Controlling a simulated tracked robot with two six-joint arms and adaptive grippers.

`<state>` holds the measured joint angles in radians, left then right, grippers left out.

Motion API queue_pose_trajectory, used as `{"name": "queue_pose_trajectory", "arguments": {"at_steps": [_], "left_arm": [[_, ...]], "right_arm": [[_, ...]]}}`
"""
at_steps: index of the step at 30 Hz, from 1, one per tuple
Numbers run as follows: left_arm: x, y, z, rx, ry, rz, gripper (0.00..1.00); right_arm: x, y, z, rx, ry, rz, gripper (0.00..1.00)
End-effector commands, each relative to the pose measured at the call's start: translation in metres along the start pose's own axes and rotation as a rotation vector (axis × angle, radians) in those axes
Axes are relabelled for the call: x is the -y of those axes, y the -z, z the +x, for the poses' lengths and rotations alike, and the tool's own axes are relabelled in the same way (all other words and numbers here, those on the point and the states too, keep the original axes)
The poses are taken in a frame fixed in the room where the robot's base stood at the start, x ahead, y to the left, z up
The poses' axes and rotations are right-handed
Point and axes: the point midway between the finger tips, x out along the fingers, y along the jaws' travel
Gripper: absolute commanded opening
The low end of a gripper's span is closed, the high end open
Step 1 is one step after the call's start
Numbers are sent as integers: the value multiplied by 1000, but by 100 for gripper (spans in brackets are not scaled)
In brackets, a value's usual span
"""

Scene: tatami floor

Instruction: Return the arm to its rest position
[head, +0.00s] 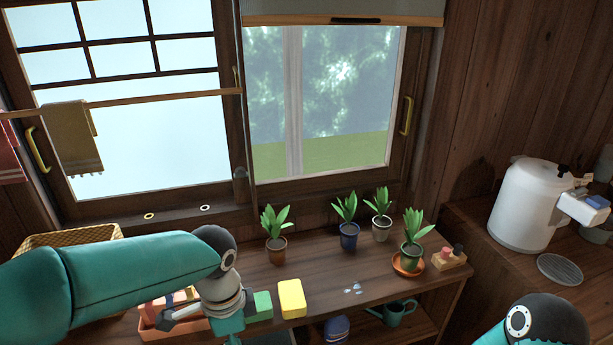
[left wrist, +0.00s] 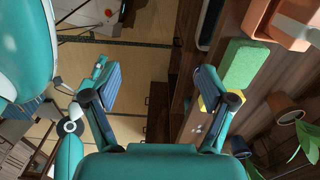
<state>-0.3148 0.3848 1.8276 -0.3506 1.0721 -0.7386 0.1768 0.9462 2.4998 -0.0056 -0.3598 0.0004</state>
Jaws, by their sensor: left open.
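My left arm (head: 130,275) reaches in from the left in the head view and bends down at the shelf's front, left of the green block (head: 259,306). My left gripper (left wrist: 157,85) is open in the left wrist view, with nothing between its fingers. Its fingertips cannot be made out in the head view. The right finger partly covers the yellow block (left wrist: 208,101), and the green block (left wrist: 243,64) lies beyond that finger. A joint of my right arm (head: 545,322) shows at bottom right; its gripper is outside the views.
The yellow block (head: 291,298) stands beside the green one. A terracotta tray (head: 160,334) is partly behind my left arm. Several potted plants line the shelf by the window, one on a saucer (head: 408,266). A white urn (head: 527,207) stands right. The shelf's front middle is mostly clear.

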Motion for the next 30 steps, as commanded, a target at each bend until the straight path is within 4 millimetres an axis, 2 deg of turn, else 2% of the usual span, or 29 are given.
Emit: {"name": "queue_pose_trajectory", "arguments": {"at_steps": [1,8,14,17,18,22,25,30], "left_arm": [[0,1,13,-8,-14,-25,83],[-6,8,70,-73,-65,-177,83],[-22,9,133,-139,-131,-390,83],[-37,6,172,-175,-176,-557,83],[-46,2,190,-188,-197,-643,83],[-80,-13,241,-221,-252,-959,83],[-102,-26,266,-231,-269,-1162,83],[-123,-40,284,-234,-268,-1369,83]], "right_arm": [[0,0,-1,-1,0,0,84],[1,1,-2,-1,0,0,84],[2,0,-5,-1,0,0,84],[2,0,-6,-1,0,0,84],[3,0,-7,-1,0,0,84],[4,0,-10,-1,0,0,84],[4,0,-12,-1,0,0,84],[5,0,-13,-1,0,0,84]]}}
